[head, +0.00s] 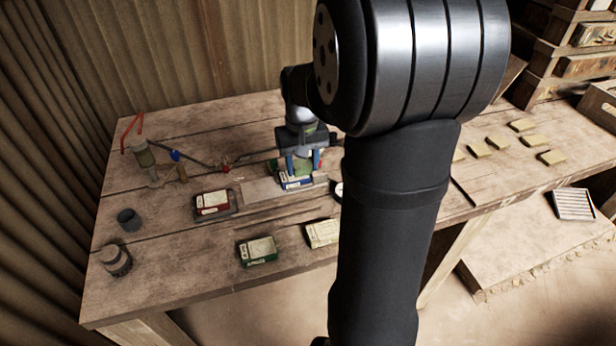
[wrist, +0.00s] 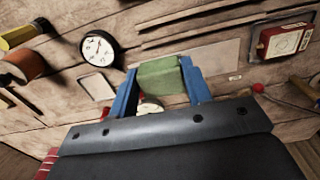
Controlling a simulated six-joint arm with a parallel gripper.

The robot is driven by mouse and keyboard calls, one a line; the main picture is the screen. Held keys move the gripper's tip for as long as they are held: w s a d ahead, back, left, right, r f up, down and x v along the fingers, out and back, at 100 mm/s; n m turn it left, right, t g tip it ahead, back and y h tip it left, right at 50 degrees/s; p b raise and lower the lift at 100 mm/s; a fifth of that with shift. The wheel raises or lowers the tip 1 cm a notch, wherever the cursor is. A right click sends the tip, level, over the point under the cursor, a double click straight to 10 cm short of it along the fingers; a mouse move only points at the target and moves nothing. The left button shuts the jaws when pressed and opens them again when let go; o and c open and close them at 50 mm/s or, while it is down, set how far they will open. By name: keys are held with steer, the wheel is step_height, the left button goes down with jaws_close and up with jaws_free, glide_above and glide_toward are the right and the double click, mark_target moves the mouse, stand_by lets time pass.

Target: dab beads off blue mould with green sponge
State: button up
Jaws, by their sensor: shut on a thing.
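My gripper (head: 303,160) is shut on the green sponge (wrist: 160,76), which sits between the two blue fingers in the wrist view.
A red mould (head: 212,203) is left of the plate (head: 262,190). A green mould (head: 258,250) and a pale mould (head: 321,233) lie near the front edge. A dark cup (head: 129,219) stands at the left. The wrist view shows a round dial (wrist: 98,50).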

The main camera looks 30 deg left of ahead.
steer(key=w+a+f, duration=0.2)
steer(key=w+a, duration=0.3)
steer(key=w, duration=0.1)
steer(key=shift+a+f, duration=0.2)
steer(key=shift+f, duration=2.6)
steer(key=shift+s+f, duration=0.1)
steer(key=shift+f, duration=0.5)
step_height(320, 180, up, 7)
stand_by(0.6)
steer(key=shift+w+d+f, duration=0.1)
steer(key=shift+w+f, duration=0.05)
steer(key=shift+f, duration=0.8)
steer(key=shift+w+d+f, duration=0.1)
steer(key=shift+d+f, duration=0.05)
steer(key=shift+f, duration=0.85)
steer(key=shift+w+d+f, duration=0.1)
steer(key=shift+w+f, duration=0.05)
steer(key=shift+f, duration=0.8)
steer(key=shift+f, duration=0.4)
